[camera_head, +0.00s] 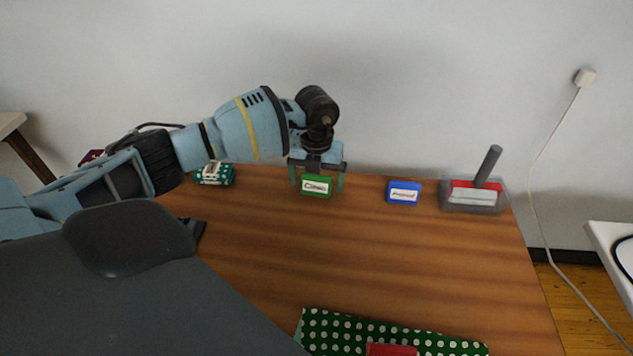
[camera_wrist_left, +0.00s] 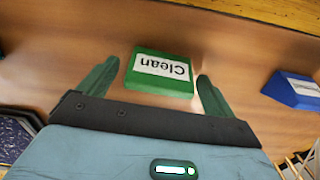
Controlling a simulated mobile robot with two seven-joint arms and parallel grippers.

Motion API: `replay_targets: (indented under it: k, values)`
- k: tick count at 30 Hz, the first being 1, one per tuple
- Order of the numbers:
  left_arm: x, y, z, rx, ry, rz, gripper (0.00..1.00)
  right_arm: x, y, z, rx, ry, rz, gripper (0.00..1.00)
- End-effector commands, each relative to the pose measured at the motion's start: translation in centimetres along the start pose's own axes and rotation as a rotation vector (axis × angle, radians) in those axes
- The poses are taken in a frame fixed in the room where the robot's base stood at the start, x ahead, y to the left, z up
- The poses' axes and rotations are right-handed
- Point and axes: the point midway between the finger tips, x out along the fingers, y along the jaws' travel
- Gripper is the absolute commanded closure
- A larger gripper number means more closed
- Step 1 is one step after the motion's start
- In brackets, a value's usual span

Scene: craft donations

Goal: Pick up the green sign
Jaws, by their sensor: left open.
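The green sign (camera_head: 317,186) with a white label stands on the wooden table near its back edge. It also shows in the left wrist view (camera_wrist_left: 159,84), where its label reads "Clean" upside down. My left gripper (camera_head: 318,184) is open, with one finger on each side of the sign. In the left wrist view, gaps show between the sign and both fingers (camera_wrist_left: 157,83), so it is not gripped. My right gripper is not in view.
A blue sign (camera_head: 404,193) stands to the right, then a grey and red object with an upright handle (camera_head: 473,197). A green patterned box (camera_head: 215,174) is to the left. The table's middle (camera_head: 330,255) is clear.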

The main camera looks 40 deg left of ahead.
Motion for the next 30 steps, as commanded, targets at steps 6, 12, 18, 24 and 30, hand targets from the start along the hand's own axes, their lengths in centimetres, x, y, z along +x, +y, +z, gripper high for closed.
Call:
replay_targets:
  k: [6,12,18,24,30]
  values:
    - [0.08,0.00,0.01,0.000,-0.001,0.000,0.09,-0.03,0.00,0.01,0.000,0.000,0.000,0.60]
    - [0.06,0.00,0.01,0.000,-0.001,0.000,0.33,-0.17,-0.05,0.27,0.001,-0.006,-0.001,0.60]
    - [0.04,0.00,0.02,0.000,-0.001,0.000,0.57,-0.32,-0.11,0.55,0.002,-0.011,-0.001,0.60]
    - [0.01,0.01,0.03,0.000,-0.001,0.000,0.57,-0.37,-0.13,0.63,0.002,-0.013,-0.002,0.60]
    - [-0.75,0.01,0.06,0.000,-0.002,0.000,0.57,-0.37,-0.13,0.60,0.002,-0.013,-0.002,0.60]
